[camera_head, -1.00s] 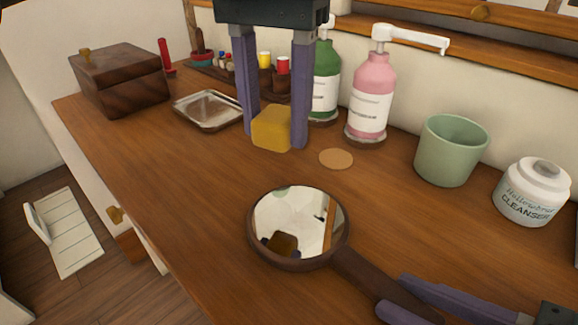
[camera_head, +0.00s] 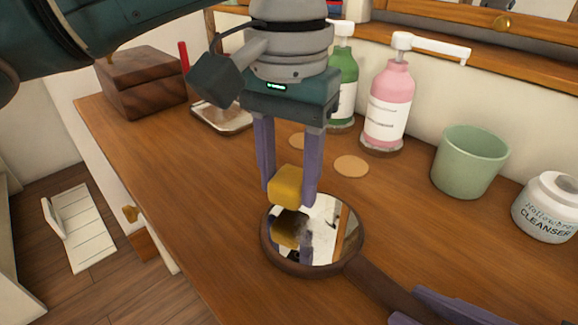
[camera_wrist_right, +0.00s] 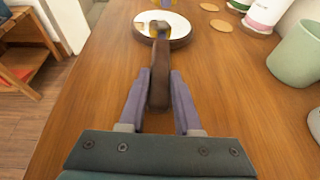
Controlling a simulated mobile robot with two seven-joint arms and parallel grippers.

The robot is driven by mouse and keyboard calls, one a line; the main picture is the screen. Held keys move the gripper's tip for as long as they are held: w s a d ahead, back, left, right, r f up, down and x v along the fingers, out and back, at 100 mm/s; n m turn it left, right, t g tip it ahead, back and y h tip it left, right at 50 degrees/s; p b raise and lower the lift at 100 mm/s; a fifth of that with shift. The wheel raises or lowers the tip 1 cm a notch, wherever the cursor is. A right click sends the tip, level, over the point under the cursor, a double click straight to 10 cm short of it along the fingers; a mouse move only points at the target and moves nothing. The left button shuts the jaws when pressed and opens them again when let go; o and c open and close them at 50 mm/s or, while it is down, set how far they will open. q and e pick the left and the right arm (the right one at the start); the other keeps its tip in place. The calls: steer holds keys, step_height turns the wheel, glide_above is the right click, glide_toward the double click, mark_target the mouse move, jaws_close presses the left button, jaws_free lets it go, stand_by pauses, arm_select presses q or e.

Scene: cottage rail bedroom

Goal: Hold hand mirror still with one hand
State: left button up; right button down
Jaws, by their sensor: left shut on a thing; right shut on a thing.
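The round hand mirror (camera_head: 272,252) lies glass up on the wooden dresser top, its dark brown handle (camera_head: 378,286) pointing to the lower right. My right gripper (camera_wrist_right: 159,82) is shut on this handle; in the head view only its purple fingers (camera_head: 408,304) show at the bottom edge. My left gripper (camera_head: 289,192) points down, shut on a yellow block (camera_head: 286,183). The block is over the mirror's far left edge and is reflected in the glass. I cannot tell whether it touches. The mirror also shows in the right wrist view (camera_wrist_right: 181,42).
Pink (camera_head: 388,105) and green (camera_head: 345,80) pump bottles, a green cup (camera_head: 469,162) and a cleanser jar (camera_head: 546,208) stand along the back. Two tan discs (camera_head: 351,166) lie behind the mirror. A wooden box (camera_head: 142,80) and metal tray (camera_head: 222,118) are at the far left.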

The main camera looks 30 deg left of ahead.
mark_target(332, 249)
arm_select(q)
steer(key=shift+f, duration=1)
stand_by(0.5)
steer(key=shift+d, duration=0.1)
steer(key=shift+s+d, duration=0.45)
steer(key=shift+d, duration=0.6)
steer(key=shift+s+d, duration=0.45)
steer(key=shift+d, duration=0.65)
steer(key=shift+s+d, duration=0.45)
steer(key=shift+d, duration=0.6)
